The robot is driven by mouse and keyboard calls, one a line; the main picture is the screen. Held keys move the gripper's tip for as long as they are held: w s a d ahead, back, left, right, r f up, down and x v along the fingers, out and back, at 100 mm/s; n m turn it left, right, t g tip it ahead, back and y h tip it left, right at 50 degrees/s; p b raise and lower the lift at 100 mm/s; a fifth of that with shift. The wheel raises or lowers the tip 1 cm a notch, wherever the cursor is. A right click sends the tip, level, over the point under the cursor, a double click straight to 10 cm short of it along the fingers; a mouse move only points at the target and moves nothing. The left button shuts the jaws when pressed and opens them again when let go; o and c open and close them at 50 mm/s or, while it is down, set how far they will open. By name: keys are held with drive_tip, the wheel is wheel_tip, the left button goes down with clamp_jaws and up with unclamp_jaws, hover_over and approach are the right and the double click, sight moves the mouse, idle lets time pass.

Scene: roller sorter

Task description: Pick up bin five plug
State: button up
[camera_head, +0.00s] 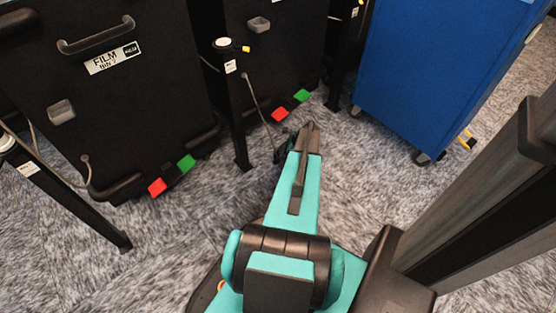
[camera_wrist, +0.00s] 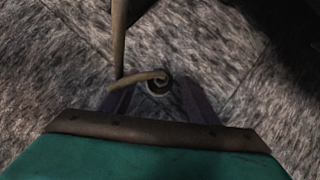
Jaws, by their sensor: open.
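My gripper (camera_head: 311,127) reaches low over the carpet in front of the second black bin. In the wrist view its two dark fingers (camera_wrist: 158,100) are apart. A plug (camera_wrist: 159,83) with a round dark end shows between or just beyond the fingertips, with a pale curved piece to its left. I cannot tell whether the fingers touch it. In the head view a thin dark cable (camera_head: 264,112) hangs from the post and ends beside my gripper, where my arm partly hides the plug. No bin number five is readable.
A black bin (camera_head: 120,95) labelled FILM stands at left, with another black bin (camera_head: 285,50) beside it. Red and green tabs mark their lower edges. A black post (camera_head: 233,105) stands between them. A blue wheeled bin (camera_head: 430,75) is at right. Carpet (camera_head: 380,190) is clear between.

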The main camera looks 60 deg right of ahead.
drive_tip(key=shift+x, duration=1.05)
drive_tip(key=c, duration=1.3)
drive_tip(key=shift+r, duration=0.2)
clamp_jaws()
drive_tip(key=shift+r, duration=0.5)
wheel_tip(320, 180, up, 3)
drive_tip(key=shift+s+p, duration=0.1)
drive_tip(key=shift+p, duration=0.9)
drive_tip(key=s+p, duration=0.1)
drive_tip(key=s, duration=0.4)
drive_tip(key=s+p, duration=0.1)
drive_tip(key=s, duration=0.4)
drive_tip(key=s+p, duration=0.2)
drive_tip(key=s, duration=0.4)
drive_tip(key=shift+a+r, duration=0.4)
